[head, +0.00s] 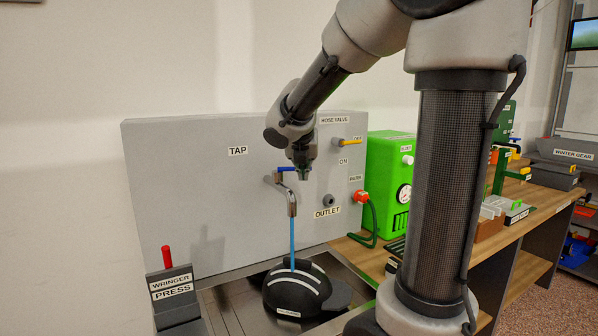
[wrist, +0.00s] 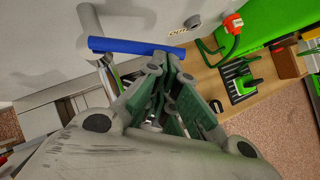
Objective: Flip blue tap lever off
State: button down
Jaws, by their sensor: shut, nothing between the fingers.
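The blue tap lever (head: 286,169) sits on top of the metal tap (head: 290,196), which comes out of the grey panel marked TAP. In the wrist view the lever (wrist: 130,46) lies crosswise as a long blue bar. A blue stream of water (head: 292,240) runs down from the spout. My gripper (head: 303,177) is shut and empty, pointing down at the right end of the lever. In the wrist view its fingertips (wrist: 163,62) are close to that end; I cannot tell whether they touch it. My gripper partly hides the lever's right end in the head view.
A black cap (head: 292,293) lies in the sink (head: 235,305) under the stream. A yellow-handled hose valve (head: 347,141) and an outlet (head: 328,199) are to the right. A wringer press (head: 174,290) stands front left. A green box with a gauge (head: 390,165) stands on the wooden bench.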

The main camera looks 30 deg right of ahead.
jog(key=shift+w+d, duration=1.05)
jog(key=shift+w, duration=0.2)
